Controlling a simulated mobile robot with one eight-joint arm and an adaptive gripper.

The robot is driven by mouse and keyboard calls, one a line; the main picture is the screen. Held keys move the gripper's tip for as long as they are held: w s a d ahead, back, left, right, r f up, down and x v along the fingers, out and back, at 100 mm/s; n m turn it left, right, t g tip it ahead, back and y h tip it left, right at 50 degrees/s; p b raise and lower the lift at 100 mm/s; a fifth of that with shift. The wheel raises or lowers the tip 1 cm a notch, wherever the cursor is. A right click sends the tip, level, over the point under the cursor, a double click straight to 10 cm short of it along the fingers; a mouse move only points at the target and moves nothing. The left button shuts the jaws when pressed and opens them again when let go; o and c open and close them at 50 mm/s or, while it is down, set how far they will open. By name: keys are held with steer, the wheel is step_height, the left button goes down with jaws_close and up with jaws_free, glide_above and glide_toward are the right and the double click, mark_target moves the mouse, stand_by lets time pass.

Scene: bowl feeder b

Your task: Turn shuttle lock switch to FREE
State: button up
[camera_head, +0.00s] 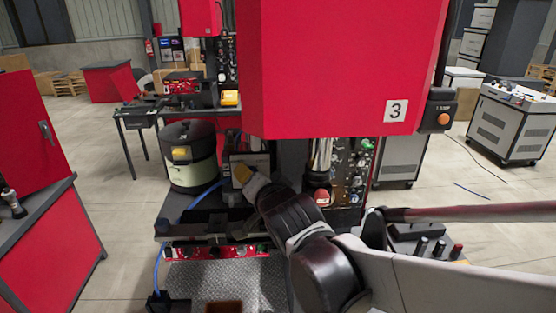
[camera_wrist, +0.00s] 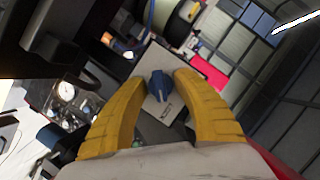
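The shuttle lock switch is likely the blue knob (camera_wrist: 158,88) on a light plate (camera_wrist: 172,67) in the wrist view. The plate has small dark print too small to read, so the knob's setting cannot be told. My gripper (camera_wrist: 162,80) has two yellow fingers spread apart, one on each side of the knob in the picture, with a gap on both sides. Whether the tips reach past the knob cannot be told. In the head view my gripper (camera_head: 243,174) is in front of a small box with a light face (camera_head: 258,160); the knob is hidden there.
A large red housing (camera_head: 345,70) marked 3 hangs above my arm. A control panel (camera_head: 355,175) with several buttons is right of my gripper. A round drum-like vessel (camera_head: 190,158) stands to the left. A dark ledge (camera_head: 200,224) lies below.

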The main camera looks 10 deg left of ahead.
jaws_close()
steer(key=n+h+p, duration=0.1)
steer(key=n+h, duration=0.1)
steer(key=n, duration=0.1)
steer(key=shift+r, duration=0.1)
steer(key=n+h, duration=0.2)
steer(key=n, duration=0.1)
steer(key=n+t+h+b, duration=0.1)
steer(key=n+h, duration=0.1)
steer(key=n, duration=0.1)
steer(key=shift+s+a, duration=0.1)
steer(key=shift+n+t+h+b, duration=0.5)
steer(key=shift+n+h+b, duration=0.25)
steer(key=shift+n+h, duration=0.6)
steer(key=shift+n+y, duration=0.25)
steer(key=shift+n, duration=0.1)
